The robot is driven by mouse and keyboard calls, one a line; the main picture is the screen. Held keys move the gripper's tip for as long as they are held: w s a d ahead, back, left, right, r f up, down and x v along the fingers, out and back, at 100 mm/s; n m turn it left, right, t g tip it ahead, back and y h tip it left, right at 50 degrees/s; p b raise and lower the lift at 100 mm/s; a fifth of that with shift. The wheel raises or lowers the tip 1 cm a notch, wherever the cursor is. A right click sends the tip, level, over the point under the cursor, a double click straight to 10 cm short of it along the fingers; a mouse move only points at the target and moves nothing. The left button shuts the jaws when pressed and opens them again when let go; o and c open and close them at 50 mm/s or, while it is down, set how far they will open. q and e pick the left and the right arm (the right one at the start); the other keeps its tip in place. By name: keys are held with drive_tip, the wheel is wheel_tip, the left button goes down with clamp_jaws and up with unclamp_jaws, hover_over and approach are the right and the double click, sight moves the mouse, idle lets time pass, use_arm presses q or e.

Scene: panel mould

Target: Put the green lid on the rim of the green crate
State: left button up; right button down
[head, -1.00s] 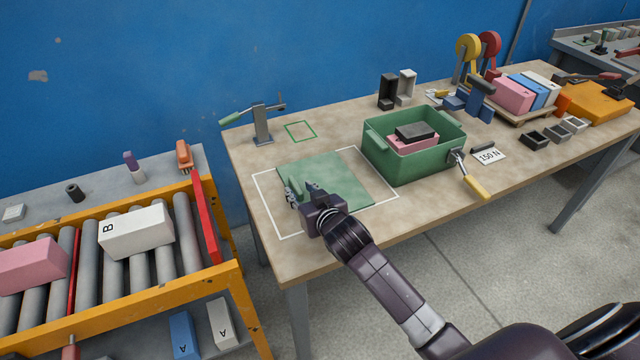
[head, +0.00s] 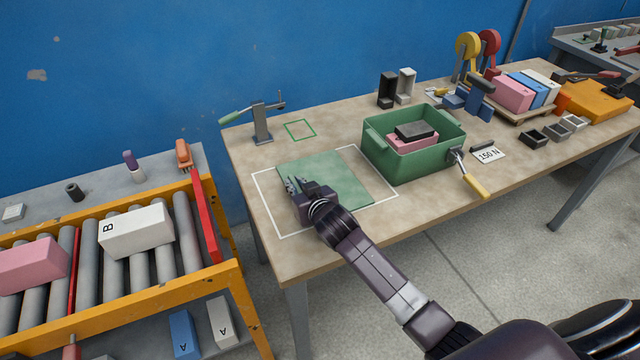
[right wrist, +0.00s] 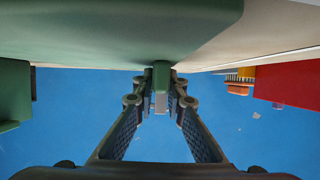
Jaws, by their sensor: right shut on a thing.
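The green lid (head: 335,178) is a flat plate lying on the workbench, inside a white outlined rectangle. It fills the top of the right wrist view (right wrist: 110,30). My right gripper (head: 292,186) is at the lid's left part, shut on its small green handle (right wrist: 161,74), which shows between the fingertips. The green crate (head: 415,160) stands upright on the bench to the right of the lid, apart from it. Its top is open, and a pink block (head: 408,145) with a dark block (head: 416,130) on it sits inside. My left gripper is not in view.
A toggle clamp (head: 262,125) stands behind the lid. A yellow-handled lever (head: 472,180) is at the crate's front right. A roller conveyor (head: 185,235) with a red rail is at the left. Pink, blue and white blocks (head: 512,95) stand at the right.

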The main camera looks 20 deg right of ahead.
drive_tip(key=shift+r, duration=0.15)
wheel_tip(320, 180, up, 20)
drive_tip(key=s+d+f+n+g+y, duration=0.1)
drive_tip(key=s+d+f+n+y, duration=0.1)
drive_tip(key=s+f+y, duration=0.3)
drive_tip(key=s+d+f+n, duration=0.2)
drive_tip(key=s+f+n, duration=0.15)
drive_tip(key=s, duration=0.35)
drive_tip(key=s+a+r+n+g+y, duration=0.2)
drive_tip(key=s, duration=0.5)
drive_tip(key=s+a+r+n+g+y, duration=0.2)
drive_tip(key=s+n+y, duration=0.1)
drive_tip(key=s, duration=0.5)
drive_tip(key=shift+s+a+r+g+y, duration=0.15)
drive_tip(key=shift+a+r+g+y, duration=0.15)
drive_tip(key=shift+a+r, duration=0.1)
drive_tip(key=shift+f, duration=0.1)
